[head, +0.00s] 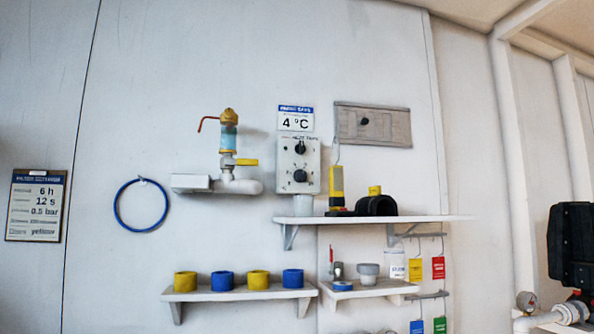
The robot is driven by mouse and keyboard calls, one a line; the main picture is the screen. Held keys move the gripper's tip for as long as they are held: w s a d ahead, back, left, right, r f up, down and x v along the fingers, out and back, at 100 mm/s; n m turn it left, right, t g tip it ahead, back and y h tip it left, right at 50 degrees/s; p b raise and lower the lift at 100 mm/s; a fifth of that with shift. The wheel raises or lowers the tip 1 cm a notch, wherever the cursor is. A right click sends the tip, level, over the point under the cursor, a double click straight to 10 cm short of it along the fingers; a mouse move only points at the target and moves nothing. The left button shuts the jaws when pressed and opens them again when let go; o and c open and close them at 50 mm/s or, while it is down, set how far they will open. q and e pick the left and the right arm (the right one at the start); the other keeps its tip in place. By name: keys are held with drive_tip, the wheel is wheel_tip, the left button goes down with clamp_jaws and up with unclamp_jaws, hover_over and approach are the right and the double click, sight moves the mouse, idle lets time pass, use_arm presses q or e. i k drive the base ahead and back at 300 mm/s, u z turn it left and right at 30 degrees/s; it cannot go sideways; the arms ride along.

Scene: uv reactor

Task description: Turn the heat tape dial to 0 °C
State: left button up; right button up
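A pale control box (285,165) is fixed to the wall near the middle of the head view. It carries two dark round dials, an upper dial (300,147) and a lower dial (300,175). Small lettering above the upper dial is too blurred to read surely, so I cannot tell which one is the heat tape dial. The dials' pointer positions are too small to read. A sign (295,119) above the box reads 4 °C. Neither of my grippers is in view.
A shelf (430,218) under the box holds a yellow handheld device (336,187) and a black curved part (377,205). A grey panel (391,125) with a dark knob is at upper right. A pipe with a yellow-handled valve (245,162) is left of the box.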

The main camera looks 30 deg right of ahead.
sight(299, 176)
drive_tip(key=u, duration=1.7)
drive_tip(key=k, duration=0.95)
drive_tip(key=z, duration=1.35)
drive_tip(key=i, duration=0.45)
drive_tip(key=u, duration=0.05)
